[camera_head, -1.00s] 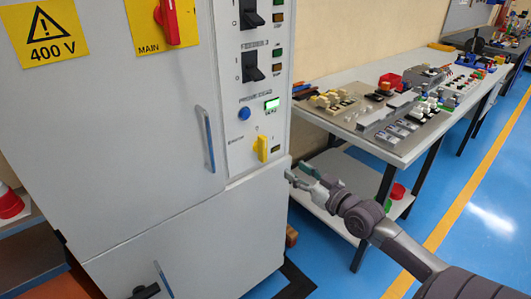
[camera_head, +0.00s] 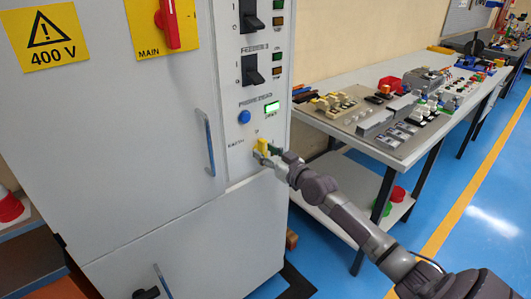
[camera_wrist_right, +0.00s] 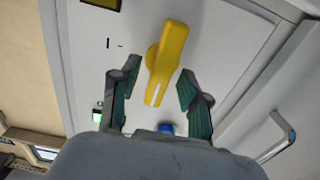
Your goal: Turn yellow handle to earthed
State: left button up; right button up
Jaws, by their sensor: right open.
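The yellow handle (camera_head: 263,146) is on the lower part of the cabinet's narrow control panel. In the head view it stands roughly upright and my gripper partly covers it. In the right wrist view the yellow handle (camera_wrist_right: 167,60) lies between the open fingers, with a white line near its end. My right gripper (camera_head: 268,158) is right in front of the handle in the head view. Its fingers (camera_wrist_right: 158,98) stand apart on either side of the handle in the wrist view, with gaps, and do not appear to touch it. My left gripper is not in view.
The panel also carries a blue button (camera_head: 244,117), a lit green display (camera_head: 271,107) and black switches (camera_head: 250,70). A door handle (camera_head: 206,143) is to the left. A red main switch (camera_head: 167,24) is higher up. A workbench (camera_head: 400,148) with parts stands at right.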

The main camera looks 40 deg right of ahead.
jog(key=shift+w, duration=0.25)
grip_shut()
